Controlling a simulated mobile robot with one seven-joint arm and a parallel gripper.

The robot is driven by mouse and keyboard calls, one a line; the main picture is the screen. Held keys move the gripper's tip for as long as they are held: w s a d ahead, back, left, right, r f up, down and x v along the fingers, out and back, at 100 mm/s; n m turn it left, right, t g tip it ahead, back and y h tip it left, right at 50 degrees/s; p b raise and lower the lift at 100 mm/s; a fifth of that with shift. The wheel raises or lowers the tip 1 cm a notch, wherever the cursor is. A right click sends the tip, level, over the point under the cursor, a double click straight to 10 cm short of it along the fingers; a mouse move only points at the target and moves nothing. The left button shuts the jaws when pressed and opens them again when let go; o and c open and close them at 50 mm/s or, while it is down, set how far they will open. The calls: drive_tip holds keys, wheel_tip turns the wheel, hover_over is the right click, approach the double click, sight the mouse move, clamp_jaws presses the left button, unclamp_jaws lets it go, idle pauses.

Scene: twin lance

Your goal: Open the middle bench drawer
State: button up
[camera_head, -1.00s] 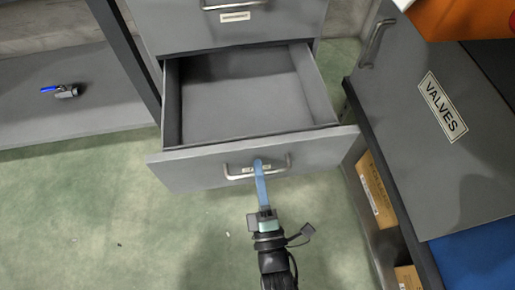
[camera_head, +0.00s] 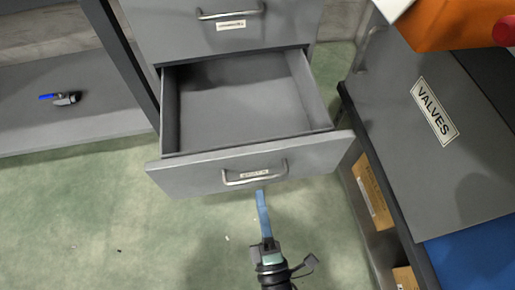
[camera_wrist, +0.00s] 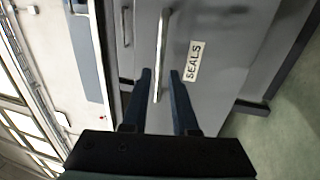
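The grey bench drawer (camera_head: 225,176) stands pulled far out in the head view, and its inside is empty. Its front has a silver bar handle (camera_head: 255,175) and a small label. In the wrist view a handle (camera_wrist: 163,55) stands beside a label reading SEALS (camera_wrist: 193,62). My gripper (camera_head: 262,195) is just in front of the drawer front, apart from the handle. In the wrist view my gripper's blue fingers (camera_wrist: 160,75) are spread with a gap between them and hold nothing. Another closed drawer (camera_head: 215,30) with a handle is above the open one.
At right a grey cabinet surface carries a VALVES label (camera_head: 434,110), with an orange object (camera_head: 450,22) above it and cardboard boxes (camera_head: 372,195) below. A shelf at left holds a blue-handled valve (camera_head: 66,98).

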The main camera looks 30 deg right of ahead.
drive_tip(key=v, duration=0.7)
drive_tip(key=shift+s+p, duration=0.25)
drive_tip(key=shift+p, duration=0.15)
drive_tip(key=shift+f, duration=0.1)
